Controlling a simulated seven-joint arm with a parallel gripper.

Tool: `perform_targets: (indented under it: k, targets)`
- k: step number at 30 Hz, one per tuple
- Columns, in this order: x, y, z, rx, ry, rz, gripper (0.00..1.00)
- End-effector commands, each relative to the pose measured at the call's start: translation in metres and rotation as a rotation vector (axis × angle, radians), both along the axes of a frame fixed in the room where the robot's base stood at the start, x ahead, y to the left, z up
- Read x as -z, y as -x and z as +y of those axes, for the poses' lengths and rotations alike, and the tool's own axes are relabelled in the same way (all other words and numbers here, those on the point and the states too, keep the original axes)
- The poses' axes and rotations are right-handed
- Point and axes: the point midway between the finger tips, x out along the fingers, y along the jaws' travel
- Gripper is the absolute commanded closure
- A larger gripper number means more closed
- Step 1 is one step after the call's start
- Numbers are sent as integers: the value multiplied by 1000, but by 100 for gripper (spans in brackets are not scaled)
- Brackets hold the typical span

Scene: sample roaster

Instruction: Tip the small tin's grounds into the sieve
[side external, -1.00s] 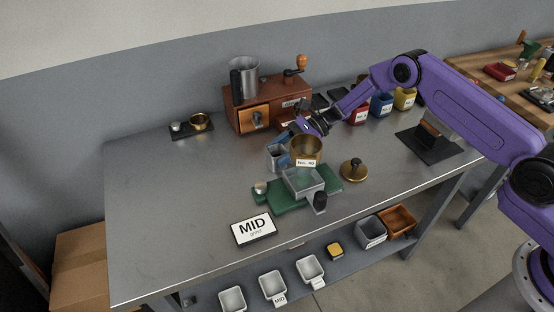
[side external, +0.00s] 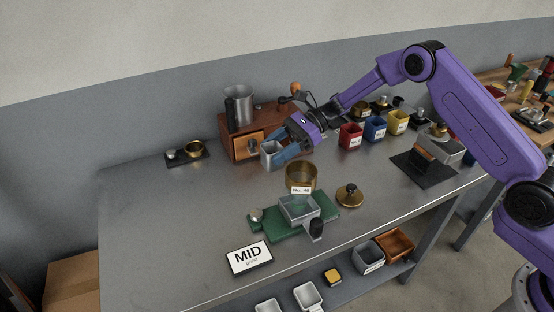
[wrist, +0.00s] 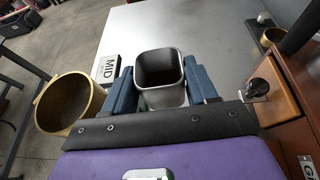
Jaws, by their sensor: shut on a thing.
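The small tin (side external: 271,155) is a square grey metal cup. My gripper (side external: 283,151) is shut on it, with a blue finger on each side, and holds it roughly upright. It also shows in the wrist view (wrist: 160,70), mouth open; I cannot tell whether grounds lie inside. The sieve's brass wall (wrist: 45,105) shows left of my gripper in the wrist view.
The wooden grinder (side external: 227,140) with its drawer stands close behind the tin. A brass lid (side external: 349,195) lies right of the sieve, and a MID sign (side external: 248,258) lies in front. Red (side external: 351,136), blue and yellow tins stand at the back right.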

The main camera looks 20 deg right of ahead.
Motion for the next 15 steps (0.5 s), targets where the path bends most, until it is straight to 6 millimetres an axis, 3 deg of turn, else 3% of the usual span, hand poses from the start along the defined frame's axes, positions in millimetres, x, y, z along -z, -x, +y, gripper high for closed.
perform_targets:
  k: [9, 15]
  targets:
    - [-94, -1, 0, 0, -2, -11, 79]
    - [-144, 0, 0, 1, -1, -8, 79]
